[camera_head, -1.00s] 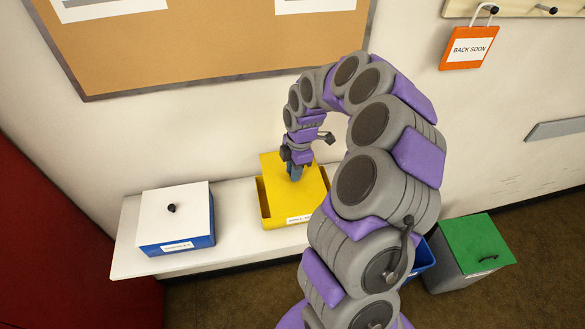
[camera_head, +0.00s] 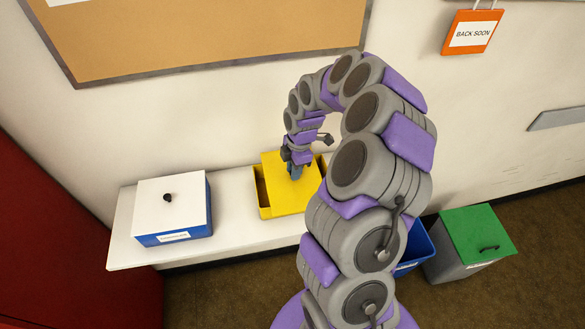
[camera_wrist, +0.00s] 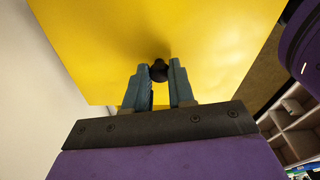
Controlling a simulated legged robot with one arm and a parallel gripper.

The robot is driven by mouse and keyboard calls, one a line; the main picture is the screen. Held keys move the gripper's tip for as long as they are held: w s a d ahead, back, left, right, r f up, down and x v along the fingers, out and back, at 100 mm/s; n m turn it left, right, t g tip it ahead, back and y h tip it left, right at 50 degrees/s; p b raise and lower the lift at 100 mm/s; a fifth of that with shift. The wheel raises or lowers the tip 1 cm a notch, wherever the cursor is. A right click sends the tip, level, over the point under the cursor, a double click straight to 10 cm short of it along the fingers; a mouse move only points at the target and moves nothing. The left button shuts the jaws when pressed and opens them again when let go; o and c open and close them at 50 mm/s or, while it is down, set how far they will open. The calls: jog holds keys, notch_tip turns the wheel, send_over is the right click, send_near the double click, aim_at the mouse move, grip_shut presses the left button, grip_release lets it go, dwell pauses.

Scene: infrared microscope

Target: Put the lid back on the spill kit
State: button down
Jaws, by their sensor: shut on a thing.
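The yellow lid (camera_head: 283,190) is over the yellow spill kit box (camera_head: 265,211) on the white shelf. A dark strip of the open box shows along the lid's left side, so the lid does not line up with the box there. I cannot tell whether the lid touches the rim. My gripper (camera_head: 295,172) is above the lid, pointing down. In the wrist view, my gripper (camera_wrist: 158,80) is shut on the lid's black knob (camera_wrist: 159,71), and the yellow lid (camera_wrist: 110,45) fills the top. My arm hides the box's right front part.
A blue box with a white lid (camera_head: 160,205) and black knob stands left on the white shelf (camera_head: 235,190). On the floor at right are a blue bin (camera_head: 415,250) and a grey bin with a green lid (camera_head: 475,235). A corkboard (camera_head: 200,30) hangs behind.

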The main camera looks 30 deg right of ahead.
jog(key=shift+d, duration=0.2)
jog(key=shift+a, duration=0.15)
jog(key=shift+a+r, duration=0.1)
jog(key=shift+a, duration=0.3)
jog(key=shift+d, duration=0.2)
dwell(0.5)
jog(key=shift+d+f, duration=0.1)
jog(key=shift+f, duration=0.1)
dwell(1.3)
jog(key=c, duration=0.9)
grip_release()
jog(key=shift+o, duration=0.4)
jog(key=o, duration=0.4)
